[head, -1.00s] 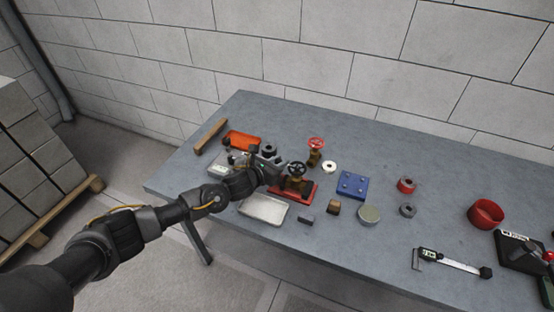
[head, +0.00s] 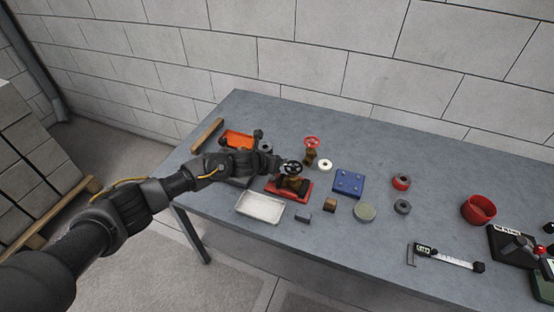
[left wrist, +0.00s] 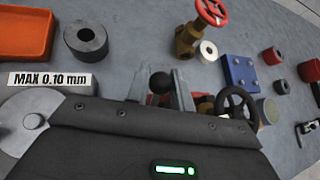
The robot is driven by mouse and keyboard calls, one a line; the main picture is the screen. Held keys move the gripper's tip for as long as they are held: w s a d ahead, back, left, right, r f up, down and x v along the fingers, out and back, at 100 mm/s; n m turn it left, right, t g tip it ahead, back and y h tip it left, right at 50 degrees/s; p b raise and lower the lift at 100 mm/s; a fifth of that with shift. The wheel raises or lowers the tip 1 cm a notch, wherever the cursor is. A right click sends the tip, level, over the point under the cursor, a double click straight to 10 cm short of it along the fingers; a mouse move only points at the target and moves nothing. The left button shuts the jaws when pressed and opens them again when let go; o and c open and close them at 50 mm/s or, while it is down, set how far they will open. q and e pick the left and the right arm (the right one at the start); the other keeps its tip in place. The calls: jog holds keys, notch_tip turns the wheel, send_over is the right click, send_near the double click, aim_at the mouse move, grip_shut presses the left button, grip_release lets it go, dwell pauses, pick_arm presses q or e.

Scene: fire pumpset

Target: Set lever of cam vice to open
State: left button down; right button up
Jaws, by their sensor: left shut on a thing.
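The cam vice (head: 300,196) has a red base and stands near the middle of the table. A brass valve with a black handwheel (head: 292,167) sits at it; the handwheel also shows in the left wrist view (left wrist: 238,106). My left gripper (head: 275,164) is just left of the handwheel and hides part of the vice. In the left wrist view my left gripper (left wrist: 160,90) has its fingers on both sides of a black ball knob (left wrist: 161,81), apparently the lever's end. The rest of the lever is hidden. My right gripper is out of view.
A brass valve with a red handwheel (head: 311,142) and a white ring (head: 325,165) stand behind the vice. A blue block (head: 348,183) is to the right, a metal tray (head: 260,207) in front. An orange tray (head: 238,139) lies at back left. The table's right-back area is clear.

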pick_arm(q)
jog(key=c, duration=1.3)
grip_release()
jog(key=shift+o, duration=0.2)
jog(key=shift+a, duration=0.1)
jog(key=b+v, duration=0.1)
jog(key=v, duration=0.9)
jog(key=shift+s+r, duration=0.25)
jog(key=shift+r, duration=0.05)
jog(key=shift+a, duration=0.1)
